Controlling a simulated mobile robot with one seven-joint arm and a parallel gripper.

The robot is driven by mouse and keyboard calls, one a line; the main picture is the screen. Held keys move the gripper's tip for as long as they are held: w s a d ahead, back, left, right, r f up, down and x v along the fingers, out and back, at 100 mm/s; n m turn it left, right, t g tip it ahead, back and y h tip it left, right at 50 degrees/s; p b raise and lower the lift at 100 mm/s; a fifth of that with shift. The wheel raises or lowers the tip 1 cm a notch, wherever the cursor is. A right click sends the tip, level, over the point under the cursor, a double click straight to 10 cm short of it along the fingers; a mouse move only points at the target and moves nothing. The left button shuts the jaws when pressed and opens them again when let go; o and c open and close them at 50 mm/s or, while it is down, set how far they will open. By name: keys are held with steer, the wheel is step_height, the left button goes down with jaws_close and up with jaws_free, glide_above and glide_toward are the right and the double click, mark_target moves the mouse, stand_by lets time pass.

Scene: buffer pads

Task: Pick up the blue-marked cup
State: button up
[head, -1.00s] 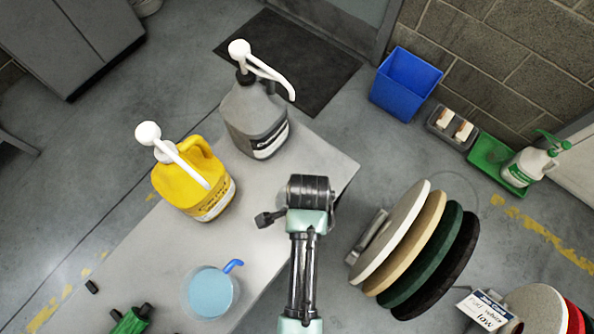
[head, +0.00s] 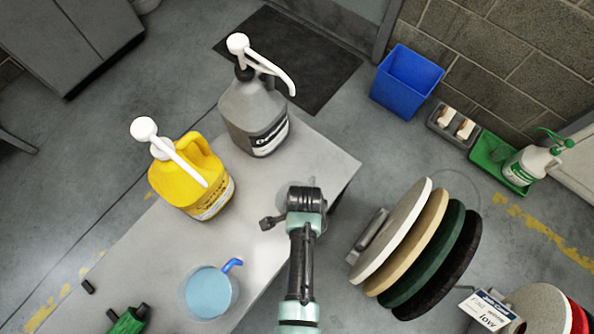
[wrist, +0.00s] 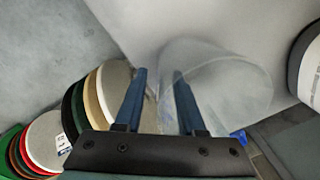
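In the wrist view a clear, empty-looking cup (wrist: 228,75) stands on the grey table. No blue mark can be made out on it. My gripper (wrist: 159,73) is open, with two blue fingers apart. The left finger is outside the cup's left side, and the right finger overlaps that wall; contact cannot be told. In the head view my wrist (head: 303,200) is over the table's right edge and hides the fingers. A faint clear outline shows beside it.
On the table (head: 265,195) stand a yellow pump jug (head: 185,185) and a grey pump jug (head: 252,112). Round pads (head: 415,245) stand in a rack right of the arm. A blue bin (head: 405,82) and a green tray (head: 495,160) are by the wall.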

jaws_close()
stand_by(1.4)
